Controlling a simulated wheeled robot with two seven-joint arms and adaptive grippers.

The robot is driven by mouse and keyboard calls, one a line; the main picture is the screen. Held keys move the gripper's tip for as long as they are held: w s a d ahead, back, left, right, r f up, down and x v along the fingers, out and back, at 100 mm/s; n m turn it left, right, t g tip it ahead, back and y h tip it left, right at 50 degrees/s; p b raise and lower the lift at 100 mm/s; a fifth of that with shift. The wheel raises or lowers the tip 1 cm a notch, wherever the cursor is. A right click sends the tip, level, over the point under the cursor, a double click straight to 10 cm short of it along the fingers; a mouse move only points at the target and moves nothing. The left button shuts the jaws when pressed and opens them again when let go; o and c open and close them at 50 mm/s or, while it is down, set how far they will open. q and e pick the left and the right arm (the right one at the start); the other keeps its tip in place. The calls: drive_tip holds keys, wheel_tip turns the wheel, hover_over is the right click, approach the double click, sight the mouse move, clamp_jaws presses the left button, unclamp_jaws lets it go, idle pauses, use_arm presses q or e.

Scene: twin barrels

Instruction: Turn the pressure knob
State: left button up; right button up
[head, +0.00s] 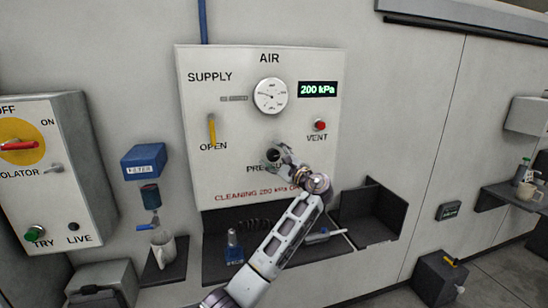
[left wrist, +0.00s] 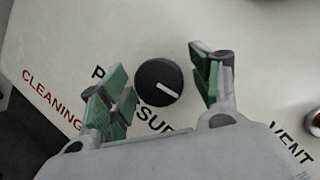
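The black pressure knob (left wrist: 159,82) is round with a white pointer line, on the white air panel (head: 215,130). In the head view the knob (head: 273,155) is partly hidden behind my left gripper (head: 284,158). In the left wrist view my left gripper (left wrist: 160,90) is open, its green-padded fingers apart on either side of the knob, with gaps on both sides. The display (head: 318,89) reads 200 kPa, above the red vent button (head: 320,125). A round gauge (head: 270,96) sits at the panel's top. My right gripper is not in view.
A yellow supply lever (head: 212,130) is at the panel's left. An isolator box (head: 65,170) is at left.

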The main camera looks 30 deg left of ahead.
use_arm(q)
drive_tip(key=v, duration=1.2)
idle(0.4)
drive_tip(key=shift+f, duration=0.15)
idle(0.3)
